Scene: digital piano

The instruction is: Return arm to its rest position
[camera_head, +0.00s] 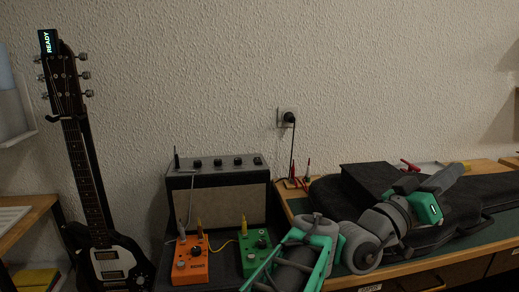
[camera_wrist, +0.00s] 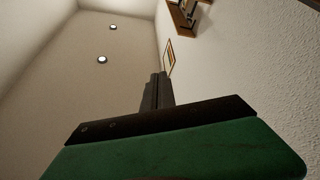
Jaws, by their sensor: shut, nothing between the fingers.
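My arm, grey and green, shows in the head view, folded low at the right over the bench. Its far end rises beside a black case (camera_head: 375,180), which it partly hides. In the wrist view my gripper (camera_wrist: 158,88) has its two dark fingers together, with nothing between them. They point up toward the far wall and ceiling, clear of any object. I cannot make out the fingertips in the head view.
A dark electric guitar (camera_head: 92,195) stands at the left. An amplifier (camera_head: 218,195) sits behind an orange pedal (camera_head: 190,262) and a green pedal (camera_head: 256,254). A plug is in a wall socket (camera_head: 287,117). The wrist view shows ceiling lights (camera_wrist: 102,59) and a framed picture (camera_wrist: 168,57).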

